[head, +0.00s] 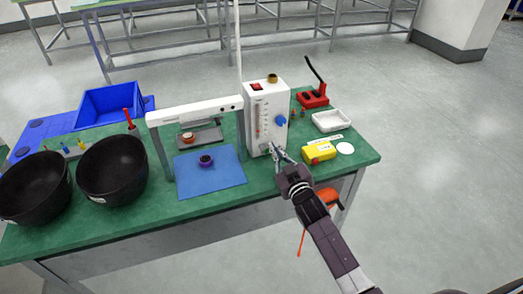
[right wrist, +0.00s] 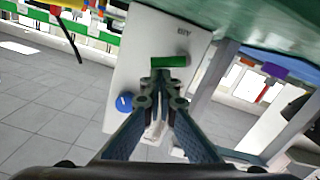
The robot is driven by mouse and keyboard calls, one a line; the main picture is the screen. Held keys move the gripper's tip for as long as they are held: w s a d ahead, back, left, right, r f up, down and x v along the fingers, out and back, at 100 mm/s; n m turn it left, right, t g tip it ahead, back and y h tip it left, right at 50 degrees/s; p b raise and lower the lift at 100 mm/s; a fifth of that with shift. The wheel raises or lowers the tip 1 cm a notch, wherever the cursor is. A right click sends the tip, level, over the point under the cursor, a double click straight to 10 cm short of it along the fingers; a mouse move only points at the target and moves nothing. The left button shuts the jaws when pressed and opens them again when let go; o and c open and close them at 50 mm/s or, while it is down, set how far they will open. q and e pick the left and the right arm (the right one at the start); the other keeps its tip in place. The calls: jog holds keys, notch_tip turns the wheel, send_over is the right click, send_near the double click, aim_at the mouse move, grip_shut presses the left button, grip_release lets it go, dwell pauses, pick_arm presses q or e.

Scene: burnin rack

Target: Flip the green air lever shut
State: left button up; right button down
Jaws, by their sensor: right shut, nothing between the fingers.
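The green lever (right wrist: 170,61) shows in the right wrist view as a short bar lying across the picture, on the white front of the control box (right wrist: 180,35). In the head view the box (head: 268,118) stands upright on the bench, and I cannot make out the lever behind my gripper. My right gripper (head: 281,154) is at the low front of the box. Its fingers (right wrist: 160,77) are shut and empty, with the tips right by the lever. I cannot tell whether they touch it. My left gripper is not in view.
A blue knob (head: 281,120) and red switch (head: 256,87) are on the box. A blue mat (head: 220,178) lies to its left under a white frame (head: 195,109). A yellow device (head: 318,152) and white tray (head: 332,120) stand to its right. Black bowls (head: 112,168) stand at left.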

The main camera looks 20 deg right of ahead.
jog(key=shift+d+f+m, duration=0.3)
jog(key=shift+f+m, duration=0.05)
jog(key=shift+m, duration=0.75)
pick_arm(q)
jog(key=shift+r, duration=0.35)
pick_arm(e)
jog(key=shift+d+f, duration=0.1)
pick_arm(q)
jog(key=shift+p, duration=0.3)
pick_arm(e)
jog(key=shift+f, duration=0.15)
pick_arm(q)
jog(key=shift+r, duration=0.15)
